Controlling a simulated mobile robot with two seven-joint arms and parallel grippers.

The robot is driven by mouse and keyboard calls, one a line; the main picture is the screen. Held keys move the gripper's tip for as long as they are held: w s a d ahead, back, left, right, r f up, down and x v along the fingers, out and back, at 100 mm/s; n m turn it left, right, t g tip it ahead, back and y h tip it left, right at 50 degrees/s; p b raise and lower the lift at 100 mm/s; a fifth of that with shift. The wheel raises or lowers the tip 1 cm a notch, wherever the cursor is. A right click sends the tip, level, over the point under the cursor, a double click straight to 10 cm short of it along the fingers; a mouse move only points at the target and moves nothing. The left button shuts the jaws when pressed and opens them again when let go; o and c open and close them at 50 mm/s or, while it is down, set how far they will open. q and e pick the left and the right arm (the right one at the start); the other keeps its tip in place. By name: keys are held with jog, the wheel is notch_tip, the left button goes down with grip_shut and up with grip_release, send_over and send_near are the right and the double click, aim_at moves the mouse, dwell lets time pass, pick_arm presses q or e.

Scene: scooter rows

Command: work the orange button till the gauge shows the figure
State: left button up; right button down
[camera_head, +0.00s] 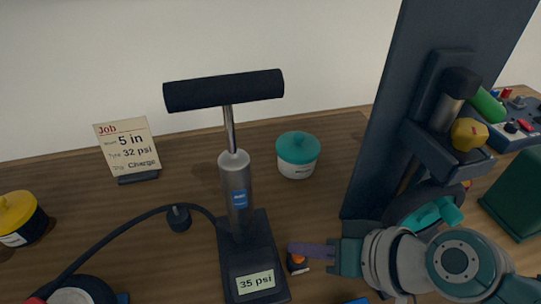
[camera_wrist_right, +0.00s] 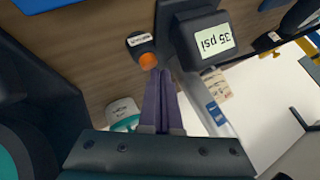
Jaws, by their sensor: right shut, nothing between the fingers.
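The orange button (camera_head: 298,259) sits on a small black block beside the pump's base. In the right wrist view the orange button (camera_wrist_right: 148,61) shows just beyond and left of my fingertips. The gauge (camera_head: 255,282) on the pump (camera_head: 238,190) reads 35 psi; it also shows upside down in the wrist view (camera_wrist_right: 214,40). The job card (camera_head: 127,145) reads 5 in, tyre 32 psi, "Charge". My right gripper (camera_head: 291,249) is shut and empty, its purple fingertips at the button; I cannot tell whether they touch it. My left gripper is not in view.
A teal-lidded tub (camera_head: 298,155) stands behind the button. A dark upright stand (camera_head: 405,100) rises beside my right arm. A yellow-lidded pot (camera_head: 18,220) is at far left. A black hose (camera_head: 110,235) runs left from the pump. A control box (camera_head: 515,125) is at far right.

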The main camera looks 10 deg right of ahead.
jog(key=shift+f+b, duration=0.3)
jog(key=shift+f, duration=0.1)
dwell(1.1)
dwell(0.6)
jog(key=shift+r+p, duration=0.9)
notch_tip(320, 180, up, 5)
jog(key=p, duration=0.5)
